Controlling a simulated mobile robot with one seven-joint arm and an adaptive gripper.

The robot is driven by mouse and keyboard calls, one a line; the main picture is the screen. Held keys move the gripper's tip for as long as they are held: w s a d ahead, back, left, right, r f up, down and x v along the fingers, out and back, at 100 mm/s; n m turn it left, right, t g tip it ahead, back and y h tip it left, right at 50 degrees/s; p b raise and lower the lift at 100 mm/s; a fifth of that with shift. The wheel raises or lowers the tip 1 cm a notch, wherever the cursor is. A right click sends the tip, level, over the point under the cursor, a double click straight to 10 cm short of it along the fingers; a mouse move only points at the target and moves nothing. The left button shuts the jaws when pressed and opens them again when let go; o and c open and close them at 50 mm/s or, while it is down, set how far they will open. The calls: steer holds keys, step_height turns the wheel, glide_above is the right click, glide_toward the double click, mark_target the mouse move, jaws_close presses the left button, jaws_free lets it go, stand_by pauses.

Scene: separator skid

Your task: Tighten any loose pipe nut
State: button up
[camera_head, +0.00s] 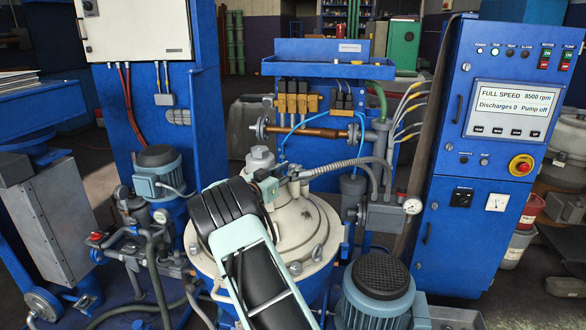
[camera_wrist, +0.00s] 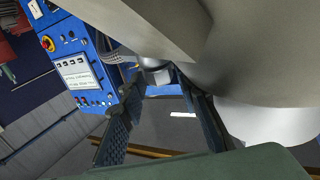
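In the wrist view my gripper (camera_wrist: 157,82) has its two dark fingers spread apart, with no thing clearly held between them. A small grey metal part (camera_wrist: 155,76) shows beyond the fingertips; I cannot tell whether it is a pipe nut. Large pale rounded surfaces fill the right of that view, close to the fingers. In the head view the separator (camera_head: 315,235) has a cream conical cover with a grey cap (camera_head: 260,158) and pipe fittings (camera_head: 295,184) on top. My arm covers its front left, and my gripper is largely hidden. No loose nut can be made out.
A blue control cabinet (camera_head: 480,230) stands at right; its display reads FULL SPEED, 8500 rpm, pump off. A ribbed hose (camera_head: 345,165) curves over the separator. A motor (camera_head: 380,285) stands in front, another motor (camera_head: 158,170) at left. Pipes and a gauge (camera_head: 412,206) crowd the sides.

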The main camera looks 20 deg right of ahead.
steer(key=v, duration=0.9)
steer(key=shift+s+a, duration=0.25)
